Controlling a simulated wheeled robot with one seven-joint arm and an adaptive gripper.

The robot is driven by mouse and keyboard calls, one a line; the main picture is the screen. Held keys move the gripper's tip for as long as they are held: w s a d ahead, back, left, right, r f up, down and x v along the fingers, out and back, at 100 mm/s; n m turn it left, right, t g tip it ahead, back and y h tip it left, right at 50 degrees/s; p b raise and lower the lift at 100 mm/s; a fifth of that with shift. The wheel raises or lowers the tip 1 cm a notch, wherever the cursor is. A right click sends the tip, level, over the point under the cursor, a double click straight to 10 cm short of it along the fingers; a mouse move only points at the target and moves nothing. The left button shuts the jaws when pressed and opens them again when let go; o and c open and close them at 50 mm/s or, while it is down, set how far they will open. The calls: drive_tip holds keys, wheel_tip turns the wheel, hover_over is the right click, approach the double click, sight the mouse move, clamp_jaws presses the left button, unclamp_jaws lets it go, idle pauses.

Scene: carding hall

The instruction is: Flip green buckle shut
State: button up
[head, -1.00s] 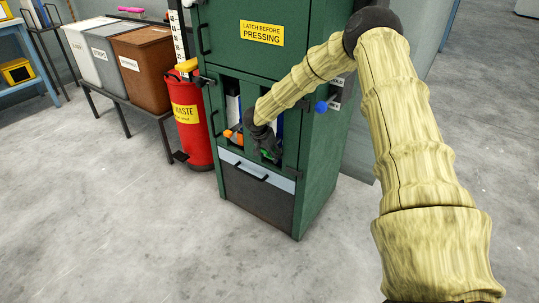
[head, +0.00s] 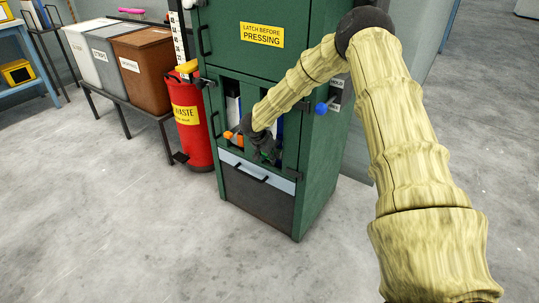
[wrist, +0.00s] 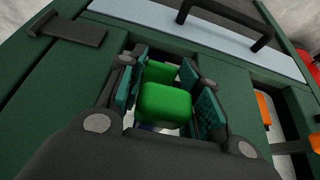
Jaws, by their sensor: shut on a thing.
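The green buckle (wrist: 165,104) shows in the wrist view as a rounded green block with a second green part just beyond it. My gripper (wrist: 170,92) has its teal-padded fingers on either side of the block and is shut on it. In the head view my gripper (head: 262,148) is at the front of the green cabinet (head: 318,165), in the open bay above the grey lower bin. There my gripper mostly hides the buckle, so I cannot tell its angle.
An orange handle (head: 233,136) is left of my gripper and a blue knob (head: 322,108) is on the cabinet's right side. A black bar handle (wrist: 255,30) is close in the wrist view. A red waste bin (head: 192,135) stands left. The front floor is clear.

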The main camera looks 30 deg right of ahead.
drive_tip(key=shift+w+d+f+t+h+b, duration=0.15)
drive_tip(key=shift+f+t+h, duration=0.55)
drive_tip(key=shift+h, duration=0.7)
drive_tip(key=shift+s+f+t+h+b, duration=0.15)
drive_tip(key=shift+f+t+h, duration=0.35)
drive_tip(key=shift+f+h, duration=0.7)
drive_tip(key=shift+w+d+f+t+h+b, duration=0.15)
drive_tip(key=shift+f+t+h, duration=0.45)
drive_tip(key=shift+h, duration=1)
drive_tip(key=o, duration=1)
drive_tip(key=shift+h, duration=0.3)
drive_tip(key=v, duration=1.2)
drive_tip(key=shift+r, duration=0.1)
